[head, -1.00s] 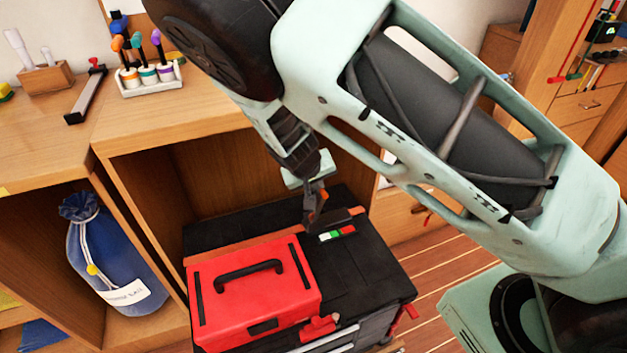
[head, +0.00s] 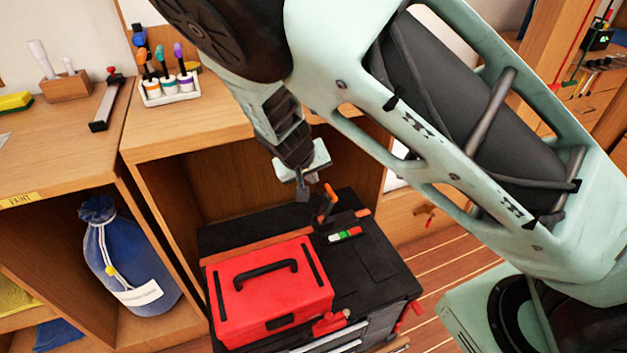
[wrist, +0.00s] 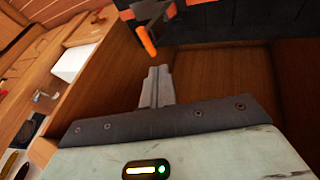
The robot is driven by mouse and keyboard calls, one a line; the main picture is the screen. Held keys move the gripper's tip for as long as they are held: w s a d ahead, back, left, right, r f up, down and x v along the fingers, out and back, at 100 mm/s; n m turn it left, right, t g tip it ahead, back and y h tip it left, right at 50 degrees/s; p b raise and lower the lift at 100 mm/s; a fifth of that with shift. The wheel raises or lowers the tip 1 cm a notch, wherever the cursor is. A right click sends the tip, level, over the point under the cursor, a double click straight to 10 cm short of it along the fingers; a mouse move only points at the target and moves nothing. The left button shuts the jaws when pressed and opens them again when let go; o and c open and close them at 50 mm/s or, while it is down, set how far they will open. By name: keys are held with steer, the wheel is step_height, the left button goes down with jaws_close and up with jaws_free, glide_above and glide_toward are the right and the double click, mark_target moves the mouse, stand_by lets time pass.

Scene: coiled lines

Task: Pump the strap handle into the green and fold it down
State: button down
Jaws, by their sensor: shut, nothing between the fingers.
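The strap handle (head: 328,204) is a dark lever with an orange grip, standing raised and tilted on the black top of the chest. Its orange end also shows in the wrist view (wrist: 147,41). A small gauge bar (head: 346,234) with green, white and red parts lies just in front of it; its reading is too small to tell. My gripper (head: 302,194) is shut and empty, to the left of the handle and apart from it. In the wrist view, the closed fingers (wrist: 156,84) point toward the handle, with a gap between.
A red toolbox (head: 270,286) with a black carry handle sits on the black chest top (head: 376,264), in front of my gripper. Wooden cubby walls (head: 165,185) stand behind and to the left.

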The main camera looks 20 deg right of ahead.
steer(key=d+p+v, duration=0.1)
steer(key=v, duration=0.4)
steer(key=p, duration=0.5)
glide_toward(330, 190)
step_height(330, 190, down, 4)
steer(key=w+a, duration=0.2)
steer(key=shift+w+d+f, duration=0.1)
steer(key=shift+d+f, duration=0.35)
steer(key=shift+d, duration=0.45)
steer(key=shift+d+f, duration=0.4)
steer(key=shift+d, duration=0.45)
steer(key=shift+d+y, duration=0.4)
steer(key=shift+y, duration=0.1)
steer(key=shift+d, duration=0.3)
